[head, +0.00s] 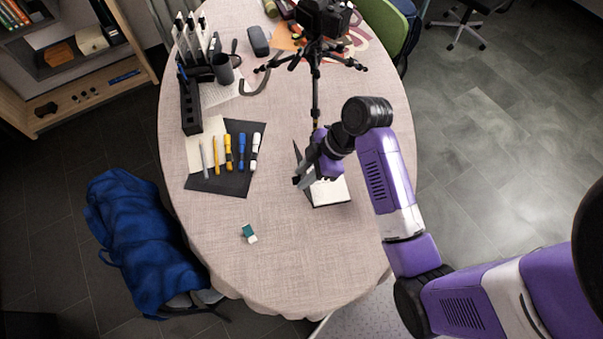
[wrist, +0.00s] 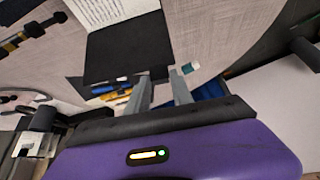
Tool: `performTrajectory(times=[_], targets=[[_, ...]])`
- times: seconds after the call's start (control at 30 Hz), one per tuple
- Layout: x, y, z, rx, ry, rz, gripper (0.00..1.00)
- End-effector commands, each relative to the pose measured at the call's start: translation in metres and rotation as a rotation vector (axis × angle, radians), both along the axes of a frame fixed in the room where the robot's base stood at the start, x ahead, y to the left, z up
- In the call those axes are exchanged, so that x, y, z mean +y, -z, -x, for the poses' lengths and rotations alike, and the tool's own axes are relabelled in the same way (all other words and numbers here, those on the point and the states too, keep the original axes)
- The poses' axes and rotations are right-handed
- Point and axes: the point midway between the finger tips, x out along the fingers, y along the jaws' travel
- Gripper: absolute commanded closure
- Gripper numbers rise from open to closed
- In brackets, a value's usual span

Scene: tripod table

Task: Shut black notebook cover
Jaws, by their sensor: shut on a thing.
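The black notebook lies open on the table, with its white page (head: 330,191) facing up in the head view. Its black cover (head: 299,153) stands raised at the left side of the page, partly hidden by my gripper. In the wrist view the cover (wrist: 125,48) shows as a black panel beside the lined, written page (wrist: 108,10). My gripper (head: 301,181) is at the cover's edge, over the left of the notebook. In the wrist view my gripper (wrist: 160,75) has its fingertips at a corner of the cover, shut on it.
A black tripod (head: 316,85) with a camera stands behind the notebook. Pens (head: 241,150) lie on a dark sheet (head: 225,184) at the left. A small teal and white block (head: 249,233) lies in front. The table's front is mostly clear.

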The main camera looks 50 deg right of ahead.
Motion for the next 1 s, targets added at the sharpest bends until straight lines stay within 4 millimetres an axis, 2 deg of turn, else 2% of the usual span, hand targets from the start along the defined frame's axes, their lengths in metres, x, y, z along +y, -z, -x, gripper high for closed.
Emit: performTrajectory(times=[1.0], targets=[[-0.028, -0.005, 0.025, -0.001, 0.002, 0.001, 0.81]])
